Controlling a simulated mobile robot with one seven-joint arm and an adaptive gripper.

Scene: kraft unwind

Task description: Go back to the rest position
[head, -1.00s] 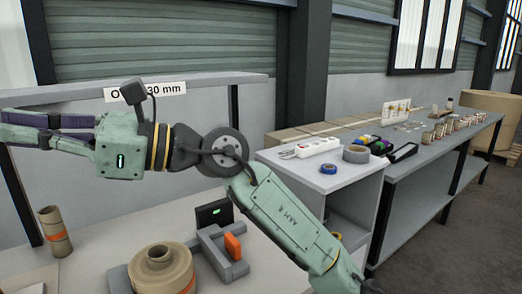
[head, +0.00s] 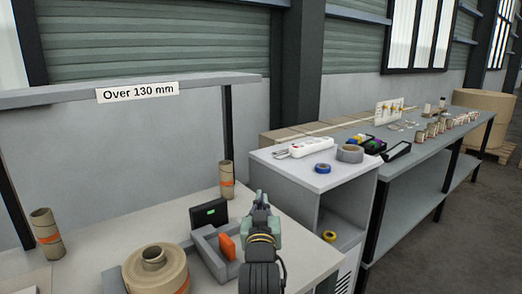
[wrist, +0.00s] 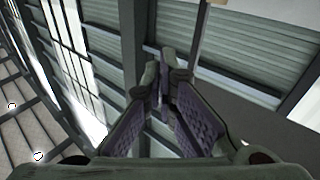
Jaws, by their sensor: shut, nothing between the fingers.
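My gripper (head: 261,200) shows at the lower middle of the head view, seen from behind and pointing up and away. It is in front of the bench with the kraft rolls. In the wrist view my gripper (wrist: 160,80) has its purple-padded fingers together at the tips. Nothing is between them. Beyond the fingers are only the wall, window frames and ceiling beams.
A large kraft roll (head: 158,268), a caliper-like grey fixture (head: 205,252) with an orange block and two cardboard cores (head: 47,233) stand on the bench. The grey cabinet (head: 290,190) with tape rolls is close right of my gripper. Open floor (head: 450,250) lies at right.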

